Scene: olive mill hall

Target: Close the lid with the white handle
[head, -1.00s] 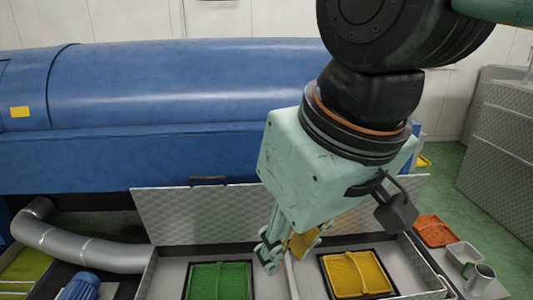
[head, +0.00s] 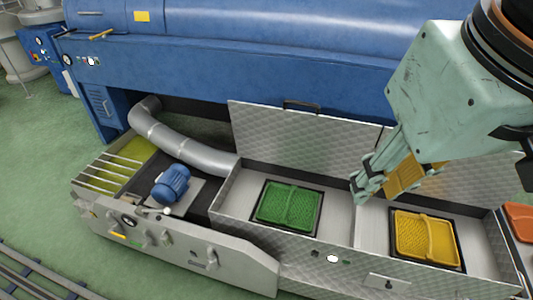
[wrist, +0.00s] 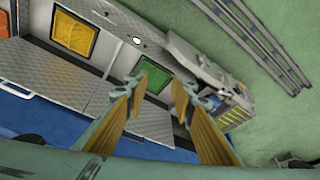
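Two raised diamond-plate lids stand open at the back of a metal chest (head: 345,240). The left lid (head: 275,135) has a dark handle (head: 301,105) on its top edge. The right lid (head: 485,178), behind the yellow grate, is partly hidden by my arm in the head view, and its handle does not show there. In the wrist view that lid (wrist: 50,82) carries a white handle (wrist: 18,104). My gripper (head: 375,180) is open and empty, in front of the lids near the divide between the compartments. In the wrist view its fingers (wrist: 160,92) are spread.
A green grate (head: 288,205) lies in the left compartment and a yellow grate (head: 425,238) in the right. The blue machine (head: 250,55) runs close behind the lids. A grey pipe (head: 185,148) and blue motor (head: 170,184) stand left. An orange container (head: 520,220) is at right.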

